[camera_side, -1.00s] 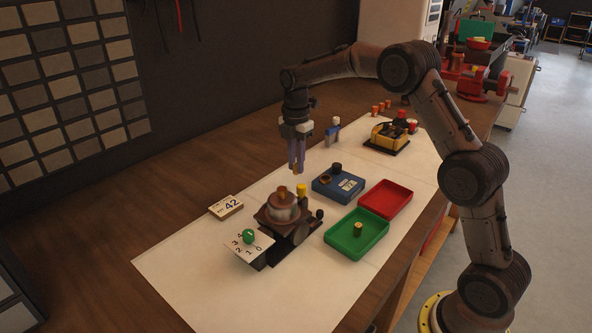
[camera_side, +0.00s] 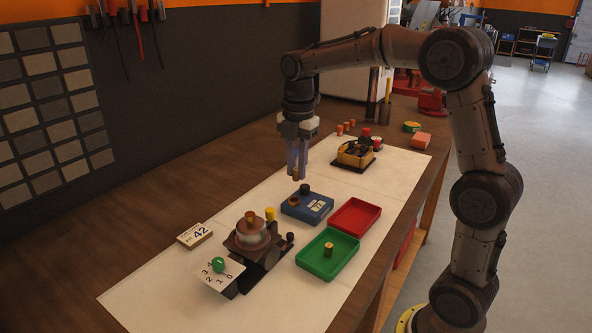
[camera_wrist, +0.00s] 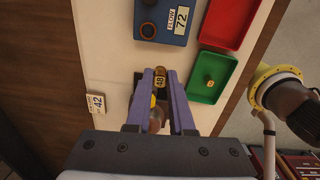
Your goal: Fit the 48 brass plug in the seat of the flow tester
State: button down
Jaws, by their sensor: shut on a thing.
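My gripper (camera_side: 297,172) is shut on a brass plug (camera_wrist: 159,80) marked 48, held between its two purple fingers in the wrist view. The plug hangs above the mat, clear of any surface. A blue box (camera_side: 318,209) reading 72, with a label that looks like "FLOW", appears to be the flow tester; it also shows in the wrist view (camera_wrist: 184,38). A copper-coloured ring (camera_wrist: 149,30) on its top looks like the seat, beside a dark knob (camera_side: 304,189). In the side view the plug appears just above and behind the box; its exact offset from the ring is unclear.
A dark device (camera_side: 265,252) with a copper post, yellow cap and numbered plate stands nearer the camera. A green tray (camera_side: 317,268) holds another brass piece; a red tray (camera_side: 357,228) looks empty. A card (camera_side: 195,234) reads 42. A yellow-and-black device (camera_side: 353,154) stands farther back.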

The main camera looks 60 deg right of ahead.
jog(key=shift+w+d+f, duration=0.55)
jog(key=shift+d+f, duration=0.05)
jog(key=shift+f, duration=0.75)
jog(key=shift+w+d+f, duration=0.5)
jog(key=shift+d+f, duration=0.15)
jog(key=shift+f, duration=0.65)
jog(key=shift+w+d+f, duration=0.55)
jog(key=shift+d+f, duration=0.05)
jog(key=shift+f, duration=0.75)
jog(key=shift+f, duration=0.75)
jog(key=shift+c, duration=1.5)
grip_release()
notch_tip(320, 180, up, 8)
jog(key=shift+a, duration=0.1)
